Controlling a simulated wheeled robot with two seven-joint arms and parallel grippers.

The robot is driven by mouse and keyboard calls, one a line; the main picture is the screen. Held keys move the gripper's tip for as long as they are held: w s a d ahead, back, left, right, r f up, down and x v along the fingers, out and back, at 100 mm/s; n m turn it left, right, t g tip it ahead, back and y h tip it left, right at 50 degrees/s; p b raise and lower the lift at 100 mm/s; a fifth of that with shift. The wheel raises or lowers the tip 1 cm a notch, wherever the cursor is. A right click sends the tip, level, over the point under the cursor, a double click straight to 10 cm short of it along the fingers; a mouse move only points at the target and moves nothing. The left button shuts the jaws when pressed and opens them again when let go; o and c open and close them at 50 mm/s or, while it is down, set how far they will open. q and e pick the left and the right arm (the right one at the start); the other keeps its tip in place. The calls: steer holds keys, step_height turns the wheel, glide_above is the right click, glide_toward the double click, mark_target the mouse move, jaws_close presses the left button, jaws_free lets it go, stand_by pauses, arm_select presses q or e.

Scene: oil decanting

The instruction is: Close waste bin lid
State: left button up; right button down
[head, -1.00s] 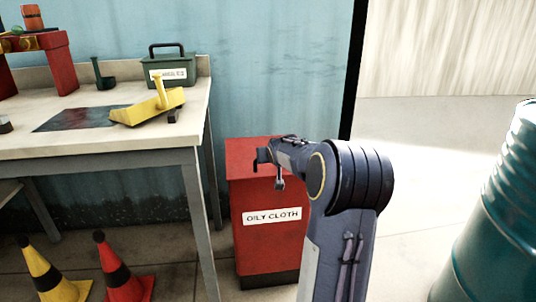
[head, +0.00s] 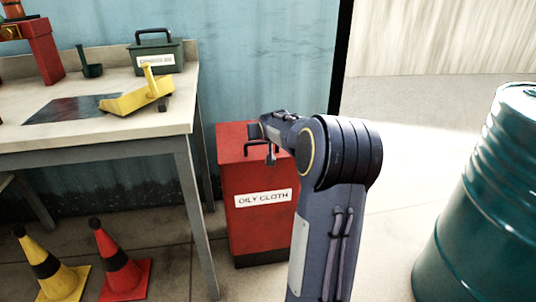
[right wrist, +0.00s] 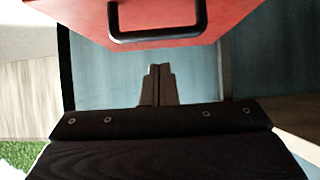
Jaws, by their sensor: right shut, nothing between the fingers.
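The red waste bin (head: 262,225), labelled "OILY CLOTH", stands right of the workbench in the head view. Its red lid (head: 232,133) appears to lie flat, or nearly so, on top; my arm covers part of it. The lid's black handle (head: 249,148) shows at the front, and the handle also shows in the right wrist view (right wrist: 158,38). My right gripper (right wrist: 158,71) is shut and empty, its fingertips close to the handle in that view; contact cannot be told. In the head view it is over the bin's front right. My left gripper is not in view.
The workbench (head: 150,135) stands left, with a yellow scoop (head: 138,100) and green box (head: 156,58) on it. Two cones (head: 119,268) stand below its front. A teal drum (head: 480,210) stands right. The floor between bin and drum is clear.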

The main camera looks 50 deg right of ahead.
steer(key=s+a+f+b, duration=0.4)
steer(key=s+a+f, duration=0.1)
steer(key=s, duration=0.1)
steer(key=shift+s+a, duration=0.15)
steer(key=shift+a, duration=0.1)
stand_by(0.3)
steer(key=s+a+f+n+g+y, duration=0.15)
steer(key=s+a+y, duration=0.35)
steer(key=a, duration=0.7)
steer(key=s+a+f+n+y, duration=0.25)
steer(key=s+a, duration=0.55)
steer(key=a, duration=0.4)
steer(key=s+a+f+n+g+y, duration=0.15)
steer(key=s+a+y, duration=0.35)
steer(key=a, duration=0.7)
step_height(320, 180, up, 36)
steer(key=s+h+p, duration=0.1)
steer(key=s+p, duration=0.1)
steer(key=p, duration=3.4)
steer(key=shift+a+r+n+p, duration=0.15)
steer(key=shift+a+n+p, duration=0.25)
steer(key=shift+a+n, duration=0.05)
